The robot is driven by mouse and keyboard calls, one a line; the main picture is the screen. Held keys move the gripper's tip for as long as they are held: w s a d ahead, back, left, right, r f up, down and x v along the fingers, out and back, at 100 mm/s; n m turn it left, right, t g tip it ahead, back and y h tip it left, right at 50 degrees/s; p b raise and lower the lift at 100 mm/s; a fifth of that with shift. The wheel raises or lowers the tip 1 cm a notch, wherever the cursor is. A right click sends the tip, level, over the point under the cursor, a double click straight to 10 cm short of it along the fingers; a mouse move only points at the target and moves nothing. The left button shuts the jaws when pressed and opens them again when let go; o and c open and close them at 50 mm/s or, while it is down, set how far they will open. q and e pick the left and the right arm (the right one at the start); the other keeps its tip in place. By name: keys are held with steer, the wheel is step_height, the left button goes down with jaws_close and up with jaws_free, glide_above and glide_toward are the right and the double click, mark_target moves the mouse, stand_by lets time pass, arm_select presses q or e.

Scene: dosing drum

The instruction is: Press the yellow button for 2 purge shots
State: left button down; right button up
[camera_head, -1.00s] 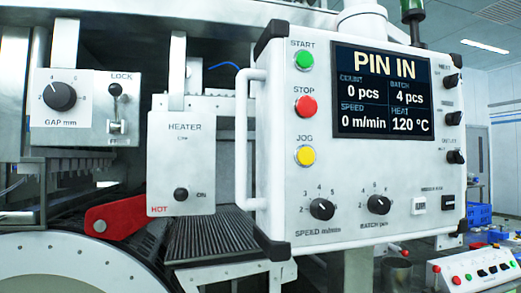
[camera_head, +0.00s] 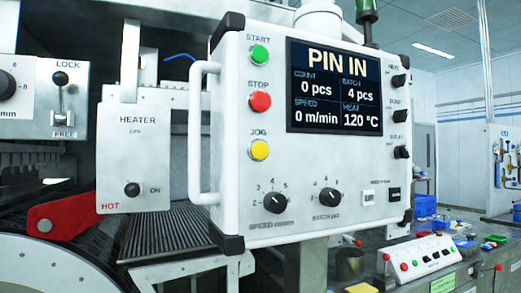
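The yellow JOG button (camera_head: 259,150) is on the left side of the white control panel (camera_head: 228,190), below the red STOP button (camera_head: 260,102) and the green START button (camera_head: 259,55). The panel's screen (camera_head: 333,87) reads PIN IN, COUNT 0 pcs, BATCH 4 pcs, SPEED 0 m/min and HEAT 120 °C. Below it are the speed knob (camera_head: 275,203) and the batch knob (camera_head: 329,200). Neither of my grippers is in view, and nothing touches the yellow button.
A white bar handle (camera_head: 196,135) stands out from the panel's left edge. Left of it are the heater box (camera_head: 133,160) and a red lever (camera_head: 62,215). A small white button box (camera_head: 421,255) sits on a bench at lower right, with blue bins (camera_head: 425,204) behind.

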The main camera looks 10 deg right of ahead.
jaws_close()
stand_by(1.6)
